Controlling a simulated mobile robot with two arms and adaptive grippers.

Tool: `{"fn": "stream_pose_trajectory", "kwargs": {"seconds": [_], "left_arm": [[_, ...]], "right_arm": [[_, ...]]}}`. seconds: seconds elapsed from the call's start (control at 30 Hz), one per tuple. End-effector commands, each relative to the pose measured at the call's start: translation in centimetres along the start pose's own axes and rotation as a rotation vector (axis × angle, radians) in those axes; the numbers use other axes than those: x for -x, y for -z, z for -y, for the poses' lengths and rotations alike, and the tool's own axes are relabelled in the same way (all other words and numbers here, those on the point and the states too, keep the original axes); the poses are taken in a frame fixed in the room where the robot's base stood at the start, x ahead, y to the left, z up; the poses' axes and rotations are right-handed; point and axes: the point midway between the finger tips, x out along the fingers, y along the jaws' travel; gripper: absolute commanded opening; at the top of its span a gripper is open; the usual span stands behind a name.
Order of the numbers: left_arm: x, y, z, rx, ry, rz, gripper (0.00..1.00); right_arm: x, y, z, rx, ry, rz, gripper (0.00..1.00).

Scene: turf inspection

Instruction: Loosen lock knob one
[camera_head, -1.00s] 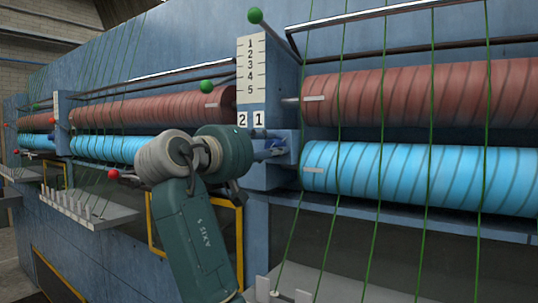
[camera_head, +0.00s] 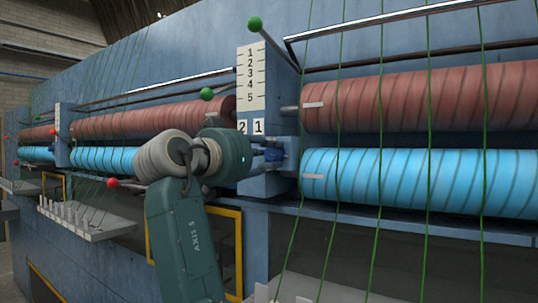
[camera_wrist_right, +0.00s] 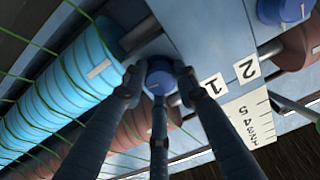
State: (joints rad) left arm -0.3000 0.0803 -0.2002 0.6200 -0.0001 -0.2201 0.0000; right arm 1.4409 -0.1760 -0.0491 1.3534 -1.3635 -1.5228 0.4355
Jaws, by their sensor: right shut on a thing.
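Lock knob one is a round blue knob (camera_wrist_right: 159,70) on the blue frame post, beside the printed label 1 (camera_wrist_right: 213,83) in the right wrist view. My right gripper (camera_wrist_right: 159,84) is shut on it, with dark fingers on both sides and one below. In the head view the right gripper (camera_head: 270,154) is at the post, just below the label plates (camera_head: 250,127); its fingers partly hide the knob there. A second blue knob (camera_wrist_right: 283,10) sits near label 2, apart from the gripper. My left gripper is not in view.
Red rollers (camera_head: 400,100) and light blue rollers (camera_head: 420,180) with green cords flank the post. A green-tipped lever (camera_head: 255,23) sticks out above, and a red-tipped lever (camera_head: 113,183) lies left of my arm. A number scale (camera_head: 250,75) is above the labels.

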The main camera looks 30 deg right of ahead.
Motion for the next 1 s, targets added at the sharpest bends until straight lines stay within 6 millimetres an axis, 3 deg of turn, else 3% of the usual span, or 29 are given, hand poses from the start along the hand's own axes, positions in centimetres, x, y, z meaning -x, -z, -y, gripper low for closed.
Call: {"fn": "stream_pose_trajectory", "kwargs": {"seconds": [0.6,1.0], "left_arm": [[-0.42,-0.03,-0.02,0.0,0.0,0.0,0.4],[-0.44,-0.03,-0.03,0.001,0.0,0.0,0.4]], "right_arm": [[0.01,-0.03,0.16,-0.562,0.002,0.002,0.03],[0.01,0.03,0.18,-0.772,0.002,0.001,0.03]]}}
